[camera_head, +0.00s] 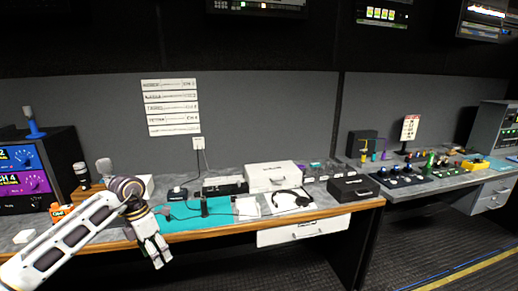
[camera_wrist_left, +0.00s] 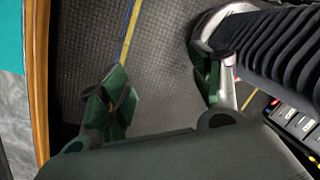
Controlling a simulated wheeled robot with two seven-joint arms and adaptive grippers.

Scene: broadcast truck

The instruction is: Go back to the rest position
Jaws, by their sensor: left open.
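My left gripper (camera_head: 158,257) hangs in front of the desk's front edge, pointing down, on the arm that comes in from the left. In the left wrist view its two fingers (camera_wrist_left: 163,88) are apart, with only dark floor between them. It holds nothing. My right gripper is in neither view.
The desk (camera_head: 240,230) has a wooden front edge and carries a teal mat (camera_head: 180,214), a headset (camera_head: 290,199), a white case (camera_head: 272,176) and a black case (camera_head: 353,188). Monitors (camera_head: 26,172) stand at the left. The floor (camera_head: 440,245) at the right is clear.

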